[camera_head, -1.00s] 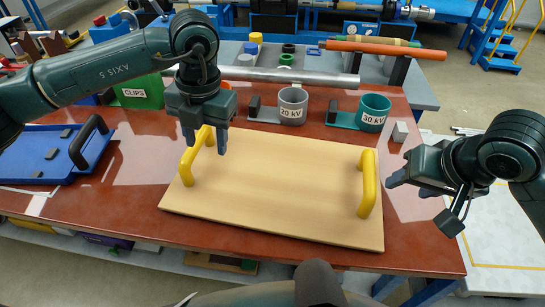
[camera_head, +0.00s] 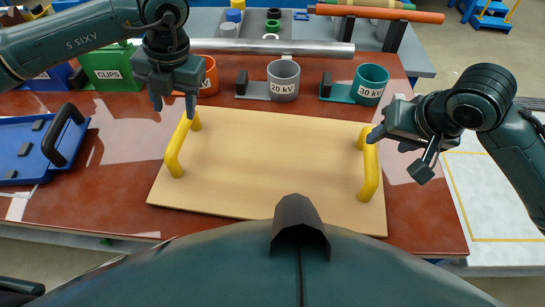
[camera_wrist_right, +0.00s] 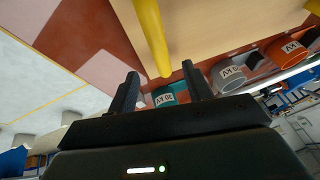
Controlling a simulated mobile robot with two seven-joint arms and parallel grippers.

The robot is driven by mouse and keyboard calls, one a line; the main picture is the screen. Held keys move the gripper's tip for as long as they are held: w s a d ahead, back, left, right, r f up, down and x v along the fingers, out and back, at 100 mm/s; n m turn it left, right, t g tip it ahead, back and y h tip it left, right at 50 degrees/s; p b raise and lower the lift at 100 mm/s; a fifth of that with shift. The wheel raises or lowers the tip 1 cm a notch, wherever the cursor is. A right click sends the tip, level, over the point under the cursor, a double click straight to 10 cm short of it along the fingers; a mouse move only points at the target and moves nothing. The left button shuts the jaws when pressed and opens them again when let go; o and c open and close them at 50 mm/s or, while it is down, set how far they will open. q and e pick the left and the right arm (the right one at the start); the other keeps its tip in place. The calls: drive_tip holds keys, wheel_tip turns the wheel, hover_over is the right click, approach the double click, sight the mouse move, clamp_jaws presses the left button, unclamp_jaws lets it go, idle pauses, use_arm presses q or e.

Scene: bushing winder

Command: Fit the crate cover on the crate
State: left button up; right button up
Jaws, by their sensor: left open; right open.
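The crate cover (camera_head: 270,165) is a flat light-wood board lying on the red-brown table, with a yellow handle at each end. My left gripper (camera_head: 173,104) is open and empty, up and left of the left handle (camera_head: 176,150). My right gripper (camera_head: 388,141) is open beside the upper part of the right handle (camera_head: 371,178). In the right wrist view the right handle (camera_wrist_right: 152,35) shows ahead, lined up between the open fingers (camera_wrist_right: 160,88); I cannot tell whether they touch it. I cannot make out a crate.
Behind the cover stand a grey 20 kV cup (camera_head: 283,83), a teal 30 kV cup (camera_head: 370,86) and an orange cup (camera_head: 208,80). A long metal bar (camera_head: 270,47) lies behind them. A blue tray (camera_head: 28,150) with a black handle is at left, near a green CLIPS bin (camera_head: 108,70).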

sight(178, 133)
use_arm(q)
drive_tip(key=f, duration=0.3)
drive_tip(key=a+f, duration=0.1)
drive_tip(key=f, duration=0.3)
drive_tip(key=a+f, duration=0.1)
drive_tip(key=f, duration=0.2)
drive_tip(key=shift+w+f, duration=0.1)
drive_tip(key=shift+f, duration=0.1)
use_arm(e)
drive_tip(key=x, duration=1)
drive_tip(key=shift+w+f, duration=0.15)
drive_tip(key=shift+f, duration=0.1)
use_arm(q)
clamp_jaws()
use_arm(e)
clamp_jaws()
use_arm(q)
drive_tip(key=shift+r, duration=0.1)
use_arm(e)
drive_tip(key=shift+r, duration=0.1)
